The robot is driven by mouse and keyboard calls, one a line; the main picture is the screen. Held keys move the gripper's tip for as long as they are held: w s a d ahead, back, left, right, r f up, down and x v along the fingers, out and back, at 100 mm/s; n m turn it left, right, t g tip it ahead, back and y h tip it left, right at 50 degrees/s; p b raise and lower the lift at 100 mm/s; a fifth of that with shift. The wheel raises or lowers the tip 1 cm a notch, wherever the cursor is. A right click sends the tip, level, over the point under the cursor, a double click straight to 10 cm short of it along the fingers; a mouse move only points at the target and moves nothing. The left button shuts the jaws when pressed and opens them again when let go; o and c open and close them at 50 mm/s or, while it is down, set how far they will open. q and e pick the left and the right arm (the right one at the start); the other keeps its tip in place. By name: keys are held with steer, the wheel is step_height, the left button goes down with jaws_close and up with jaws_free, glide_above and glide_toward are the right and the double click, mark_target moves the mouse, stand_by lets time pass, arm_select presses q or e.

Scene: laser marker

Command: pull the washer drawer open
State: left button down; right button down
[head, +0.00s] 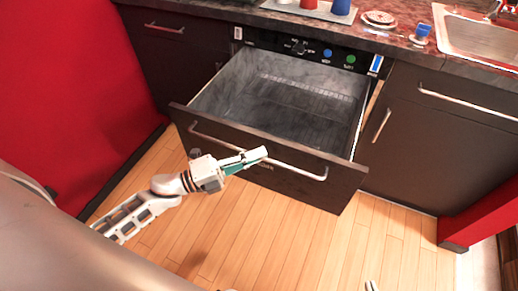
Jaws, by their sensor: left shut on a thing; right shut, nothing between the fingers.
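The washer drawer (285,180) is pulled well out from the dark counter front, and its grey, empty inside shows with a wire rack at the back. A long pale handle bar (300,170) runs across its front. My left gripper (258,155) is shut on this handle near its middle. The fingers hide part of the bar. Only the small pale tip of my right gripper (371,286) shows at the bottom edge, shut and empty, well away from the drawer.
A control panel (310,50) with blue and green knobs sits above the drawer. The counter holds cups on a tray (310,9), a saucer, and a sink (480,40). Closed cabinets flank the drawer. The wooden floor (300,235) in front is clear.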

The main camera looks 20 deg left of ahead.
stand_by(0.3)
arm_select(q)
steer(key=c, duration=2.2)
jaws_free()
steer(key=shift+s, duration=0.1)
steer(key=shift+o, duration=0.2)
steer(key=shift+r, duration=0.1)
